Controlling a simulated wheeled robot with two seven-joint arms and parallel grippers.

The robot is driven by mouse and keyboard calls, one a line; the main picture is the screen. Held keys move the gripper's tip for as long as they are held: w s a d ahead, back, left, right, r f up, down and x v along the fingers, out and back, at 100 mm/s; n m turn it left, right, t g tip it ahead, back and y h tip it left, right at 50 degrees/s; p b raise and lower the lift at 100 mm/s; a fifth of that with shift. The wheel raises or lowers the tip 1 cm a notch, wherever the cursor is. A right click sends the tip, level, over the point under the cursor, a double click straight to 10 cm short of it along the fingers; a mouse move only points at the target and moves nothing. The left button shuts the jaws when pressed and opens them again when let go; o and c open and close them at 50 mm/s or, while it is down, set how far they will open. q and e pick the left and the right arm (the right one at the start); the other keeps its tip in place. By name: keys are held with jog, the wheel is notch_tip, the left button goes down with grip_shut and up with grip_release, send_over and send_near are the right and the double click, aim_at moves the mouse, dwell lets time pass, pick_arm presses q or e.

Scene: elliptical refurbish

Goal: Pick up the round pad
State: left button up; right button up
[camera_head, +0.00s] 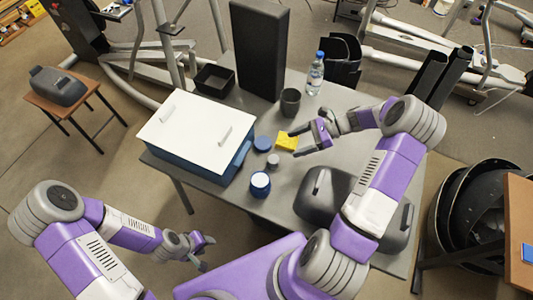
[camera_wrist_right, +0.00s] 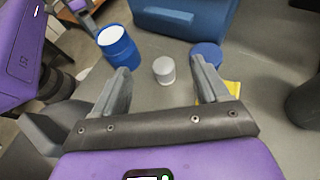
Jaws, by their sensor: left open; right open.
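A flat round blue disc, which looks like the round pad (camera_head: 262,143), lies on the grey table beside the white-lidded box. It also shows in the right wrist view (camera_wrist_right: 207,50), beyond the right-hand finger, which partly covers it. My right gripper (camera_head: 292,143) is open and empty above the table, by the yellow sponge and to the right of the pad. In its wrist view the open fingers (camera_wrist_right: 160,65) have the small grey cylinder (camera_wrist_right: 164,69) between and beyond them. My left gripper (camera_head: 209,254) is open and empty, low in front of the table.
A yellow sponge (camera_head: 286,142), a blue jar with a white top (camera_head: 260,184) and a dark cup (camera_head: 290,102) stand close by. The white-lidded box (camera_head: 185,130), a tall black block (camera_head: 260,50), a bottle (camera_head: 315,75) and a dark rounded case (camera_head: 327,190) crowd the table.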

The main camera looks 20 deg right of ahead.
jog(key=b, duration=0.4)
send_near(276, 158)
jog(key=shift+x, duration=0.85)
jog(key=shift+f+b, duration=0.35)
jog(key=shift+b, duration=0.3)
jog(key=b+x, duration=0.1)
jog(key=x, duration=0.2)
jog(key=b+x, duration=0.1)
jog(key=x, duration=0.3)
jog(key=shift+a+r, duration=0.1)
jog(key=shift+a, duration=0.25)
jog(key=shift+c, duration=0.3)
jog(key=c, duration=1)
notch_tip(276, 158, up, 10)
jog(key=p, duration=0.3)
